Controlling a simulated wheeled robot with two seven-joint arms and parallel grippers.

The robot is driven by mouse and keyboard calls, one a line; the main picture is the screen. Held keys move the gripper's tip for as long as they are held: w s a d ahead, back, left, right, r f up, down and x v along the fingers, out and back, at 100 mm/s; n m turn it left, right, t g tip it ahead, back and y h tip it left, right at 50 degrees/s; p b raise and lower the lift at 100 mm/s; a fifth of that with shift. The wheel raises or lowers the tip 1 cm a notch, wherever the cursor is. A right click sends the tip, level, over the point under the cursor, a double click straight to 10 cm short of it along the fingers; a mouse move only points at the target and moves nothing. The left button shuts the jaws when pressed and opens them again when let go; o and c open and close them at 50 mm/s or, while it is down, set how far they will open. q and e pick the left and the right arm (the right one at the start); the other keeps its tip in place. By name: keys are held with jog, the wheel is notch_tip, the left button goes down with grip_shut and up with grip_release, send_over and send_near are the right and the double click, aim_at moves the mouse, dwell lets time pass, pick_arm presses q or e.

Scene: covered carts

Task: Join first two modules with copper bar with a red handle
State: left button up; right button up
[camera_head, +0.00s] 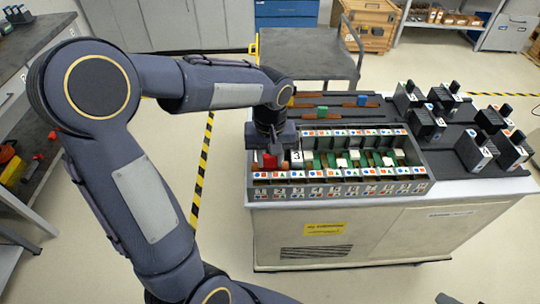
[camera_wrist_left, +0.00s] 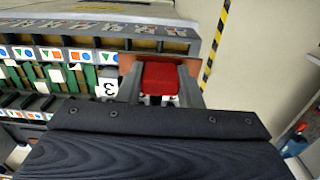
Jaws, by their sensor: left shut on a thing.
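My left gripper (camera_head: 270,158) is over the left end of the module rack. It is shut on the red handle (camera_wrist_left: 160,78) of a copper bar (camera_wrist_left: 128,62), which shows on both sides of the fingers in the left wrist view. The red handle also shows in the head view (camera_head: 269,161). The bar sits low at the rack's end; whether it touches the modules I cannot tell. A white block marked 3 (camera_head: 297,156) is just right of the gripper, also in the left wrist view (camera_wrist_left: 108,89). The gripper hides the first modules. My right gripper is out of view.
The rack's front wall (camera_head: 340,189) carries rows of coloured symbols. Behind it lie copper bars with a green handle (camera_head: 322,112) and a blue handle (camera_head: 361,101). Several black units (camera_head: 427,122) stand on the cart's right side. A grey cart (camera_head: 305,50) stands behind.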

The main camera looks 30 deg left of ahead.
pick_arm(q)
jog(key=shift+f+b, duration=2.15)
jog(key=shift+f, duration=0.8)
jog(key=shift+f, duration=0.2)
jog(key=o, duration=1.1)
jog(key=shift+r, duration=0.2)
notch_tip(320, 180, up, 8)
jog(key=shift+f, duration=0.2)
